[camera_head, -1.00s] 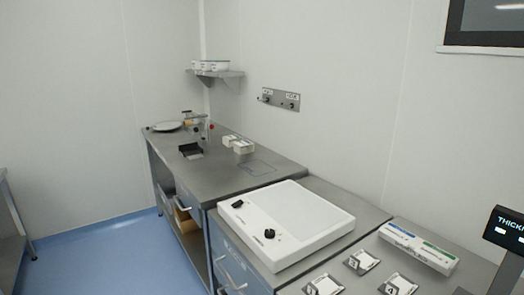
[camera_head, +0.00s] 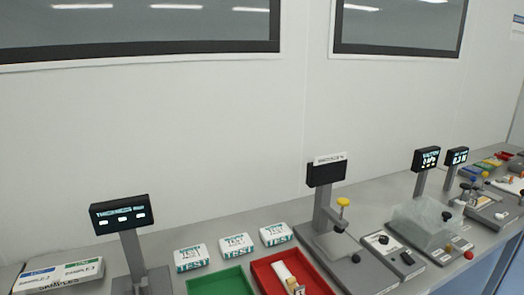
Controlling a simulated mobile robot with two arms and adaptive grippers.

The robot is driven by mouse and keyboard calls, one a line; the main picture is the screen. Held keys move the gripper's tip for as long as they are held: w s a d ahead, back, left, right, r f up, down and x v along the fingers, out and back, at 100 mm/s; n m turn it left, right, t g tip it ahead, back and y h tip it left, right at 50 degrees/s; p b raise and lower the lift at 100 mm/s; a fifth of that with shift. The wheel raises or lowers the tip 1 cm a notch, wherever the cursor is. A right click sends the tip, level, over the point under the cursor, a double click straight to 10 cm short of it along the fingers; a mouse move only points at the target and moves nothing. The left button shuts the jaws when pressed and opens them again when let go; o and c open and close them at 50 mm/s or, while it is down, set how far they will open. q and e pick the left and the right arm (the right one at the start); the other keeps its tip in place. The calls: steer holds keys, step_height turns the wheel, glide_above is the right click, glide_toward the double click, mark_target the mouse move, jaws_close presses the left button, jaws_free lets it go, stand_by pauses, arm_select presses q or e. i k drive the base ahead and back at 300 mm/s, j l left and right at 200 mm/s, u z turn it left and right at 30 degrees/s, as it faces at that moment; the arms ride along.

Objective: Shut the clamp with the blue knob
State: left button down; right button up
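Neither of my grippers is in view.
A grey bench runs along the wall. On it are a thickness display (camera_head: 120,215), several white test boxes (camera_head: 237,244), a green tray (camera_head: 219,283), a red tray (camera_head: 262,272) and a clear-covered device (camera_head: 425,222). Windows (camera_head: 140,30) are above.

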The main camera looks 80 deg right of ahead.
mark_target(473, 178)
steer(key=z, duration=3.9)
